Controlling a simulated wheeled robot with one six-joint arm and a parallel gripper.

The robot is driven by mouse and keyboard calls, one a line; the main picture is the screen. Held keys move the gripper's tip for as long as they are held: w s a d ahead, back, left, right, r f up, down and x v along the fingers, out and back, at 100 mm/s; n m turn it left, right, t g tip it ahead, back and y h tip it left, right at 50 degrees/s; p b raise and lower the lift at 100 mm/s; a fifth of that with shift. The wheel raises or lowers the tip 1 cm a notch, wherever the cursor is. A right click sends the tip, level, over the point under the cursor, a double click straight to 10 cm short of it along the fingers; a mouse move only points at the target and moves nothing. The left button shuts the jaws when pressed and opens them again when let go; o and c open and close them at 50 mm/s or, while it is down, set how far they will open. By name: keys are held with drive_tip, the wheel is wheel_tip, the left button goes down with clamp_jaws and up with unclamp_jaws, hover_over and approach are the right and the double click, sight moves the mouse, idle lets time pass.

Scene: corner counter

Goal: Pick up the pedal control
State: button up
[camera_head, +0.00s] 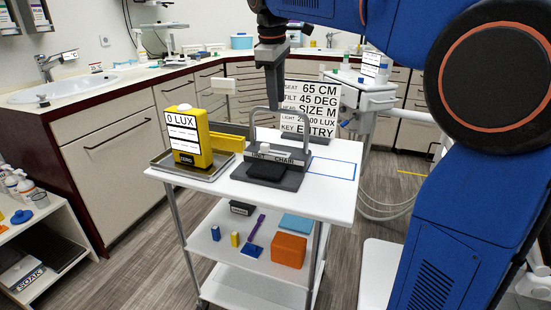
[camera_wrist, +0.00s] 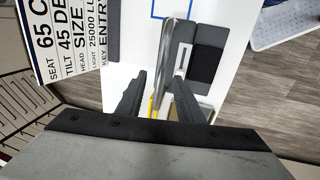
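The pedal control (camera_head: 262,181) is a dark grey base with a black pedal and a grey metal hoop handle, standing upright on the white cart top. It also shows in the wrist view (camera_wrist: 208,62), with its hoop edge-on ahead of my fingers. My gripper (camera_head: 274,105) points down at the top of the hoop, in front of a sign. Nothing is held. I cannot tell whether the fingertips reach around the hoop.
A yellow lux meter (camera_head: 188,139) stands on a metal tray (camera_head: 166,168) left of the pedal control. A sign board (camera_head: 318,100) stands behind it. A blue outlined rectangle (camera_head: 335,166) to the right is empty. Lower cart shelves hold an orange box (camera_head: 289,250) and small items.

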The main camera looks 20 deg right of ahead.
drive_tip(key=shift+w+d+f, duration=0.15)
drive_tip(key=shift+d+f, duration=0.05)
drive_tip(key=shift+f, duration=1.05)
drive_tip(key=shift+w+d+f, duration=0.1)
drive_tip(key=shift+d+f, duration=0.05)
drive_tip(key=shift+f, duration=1.1)
drive_tip(key=shift+f, duration=0.2)
clamp_jaws()
